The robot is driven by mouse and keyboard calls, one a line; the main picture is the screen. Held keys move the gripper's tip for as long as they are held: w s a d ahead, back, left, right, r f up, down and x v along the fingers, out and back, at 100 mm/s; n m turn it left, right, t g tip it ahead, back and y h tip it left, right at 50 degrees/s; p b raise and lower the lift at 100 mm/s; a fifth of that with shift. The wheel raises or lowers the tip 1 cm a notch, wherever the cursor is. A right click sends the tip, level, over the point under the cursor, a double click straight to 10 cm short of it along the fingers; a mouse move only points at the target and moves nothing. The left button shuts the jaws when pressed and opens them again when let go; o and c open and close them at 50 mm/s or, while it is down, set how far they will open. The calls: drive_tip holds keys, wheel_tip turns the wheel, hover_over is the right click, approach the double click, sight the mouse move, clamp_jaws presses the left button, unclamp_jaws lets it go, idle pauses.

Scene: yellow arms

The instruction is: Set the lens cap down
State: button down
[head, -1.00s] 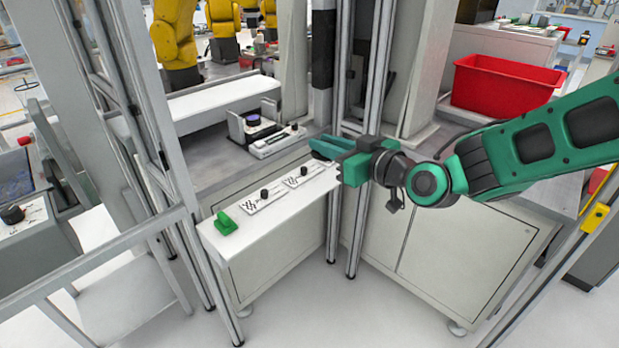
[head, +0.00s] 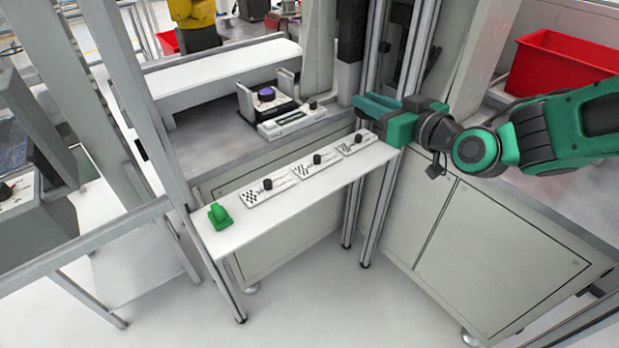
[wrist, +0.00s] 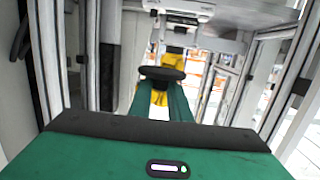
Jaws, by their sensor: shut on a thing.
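My gripper (head: 362,108) is held out to the left above the right end of a white shelf (head: 240,228), by the upright metal posts. In the wrist view, its green fingers (wrist: 162,88) are shut on a dark flat disc, the lens cap (wrist: 162,73), held at the fingertips. I cannot make the cap out in the head view. The shelf carries several white plates with checker patterns and black knobs (head: 268,184), and a small green block (head: 218,215) at its left end.
A device with a purple round top (head: 266,94) stands on the grey worktop behind the shelf. Metal posts (head: 375,215) rise close to my gripper. A red bin (head: 560,65) is at the upper right. The shelf has bare room along its front edge.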

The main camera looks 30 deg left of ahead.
drive_tip(key=s+a+f+m+t, duration=0.1)
drive_tip(key=s+a+f, duration=0.1)
drive_tip(key=a+f, duration=0.9)
hover_over(354, 165)
drive_tip(key=shift+h, duration=0.4)
wheel_tip(354, 165, down, 8)
drive_tip(key=shift+s+f, duration=0.1)
drive_tip(key=shift+f, duration=2.2)
drive_tip(key=c, duration=1.7)
unclamp_jaws()
drive_tip(key=shift+o, duration=0.2)
